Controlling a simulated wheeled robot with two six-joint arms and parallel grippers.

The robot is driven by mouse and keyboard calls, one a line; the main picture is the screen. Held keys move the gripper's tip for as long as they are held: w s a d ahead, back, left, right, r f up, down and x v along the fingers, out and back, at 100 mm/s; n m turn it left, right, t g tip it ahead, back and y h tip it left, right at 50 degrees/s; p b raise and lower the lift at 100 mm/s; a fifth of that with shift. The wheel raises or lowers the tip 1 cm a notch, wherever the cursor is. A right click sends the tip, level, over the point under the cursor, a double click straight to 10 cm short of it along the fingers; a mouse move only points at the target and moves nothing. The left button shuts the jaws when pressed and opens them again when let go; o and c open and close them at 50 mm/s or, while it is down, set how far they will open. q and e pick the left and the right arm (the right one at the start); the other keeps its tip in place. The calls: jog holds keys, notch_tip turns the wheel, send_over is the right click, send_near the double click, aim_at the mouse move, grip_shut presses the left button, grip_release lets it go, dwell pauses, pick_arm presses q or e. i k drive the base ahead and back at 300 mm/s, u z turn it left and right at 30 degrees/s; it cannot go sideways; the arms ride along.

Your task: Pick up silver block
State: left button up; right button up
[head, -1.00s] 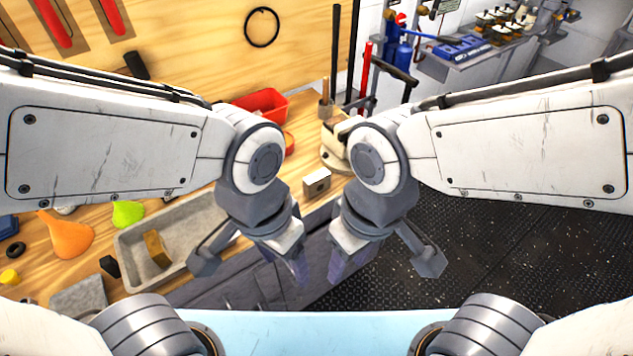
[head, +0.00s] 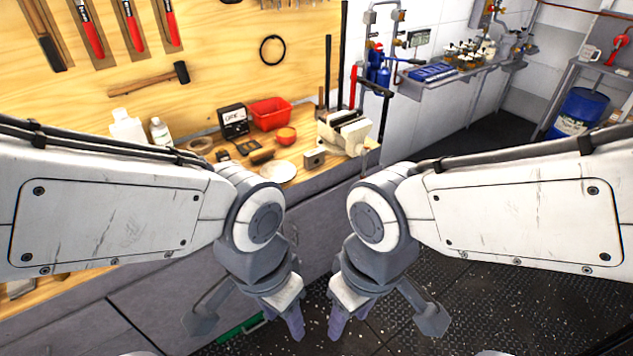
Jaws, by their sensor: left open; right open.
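A small silver-grey block (head: 314,158) with a dark round hole in its face sits on the wooden bench, just left of the vise (head: 345,133). It is the likeliest silver block in view. My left gripper (head: 245,318) is open and empty, low in the picture in front of the bench. My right gripper (head: 384,320) is open and empty, over the dark floor to its right. Both grippers are well apart from the block, and nothing covers it.
Near the block are a white disc (head: 278,171), a red-orange round item (head: 286,136), a red bin (head: 270,113) and a black meter (head: 233,121).

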aim_at(315, 157)
jog(key=z, duration=0.85)
jog(key=i, duration=1.5)
jog(key=u, duration=1)
jog(key=i, duration=0.45)
jog(key=u, duration=0.45)
